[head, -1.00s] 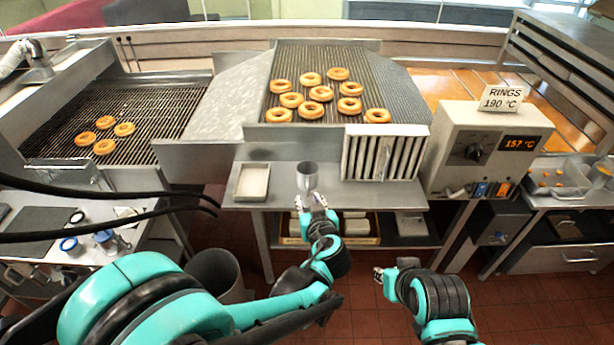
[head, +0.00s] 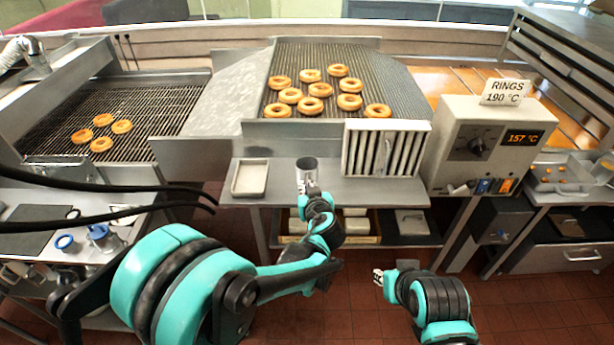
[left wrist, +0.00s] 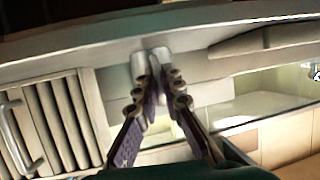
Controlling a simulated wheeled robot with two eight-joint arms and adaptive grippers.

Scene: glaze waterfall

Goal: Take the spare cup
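The spare cup is most likely the grey metal cup (head: 306,166), upright at the front of the steel shelf below the ring conveyor. My left gripper (head: 308,189) is right at its near side, and its fingertips overlap the cup's lower part in the head view. In the left wrist view the two purple-padded fingers (left wrist: 155,75) look apart, with a narrow gap at the tips; the cup is not clearly distinguishable there. Whether they touch the cup is unclear. My right gripper (head: 379,276) hangs low over the floor, away from the cup; its finger opening is too small to judge.
A shallow tray (head: 235,178) stands left of the cup, a slatted metal rack (head: 348,150) right of it. A control box (head: 440,145) reading 157 °C stands farther right, below a RINGS 190 °C sign (head: 505,92). Rings lie on the conveyor (head: 400,90). Open floor lies below.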

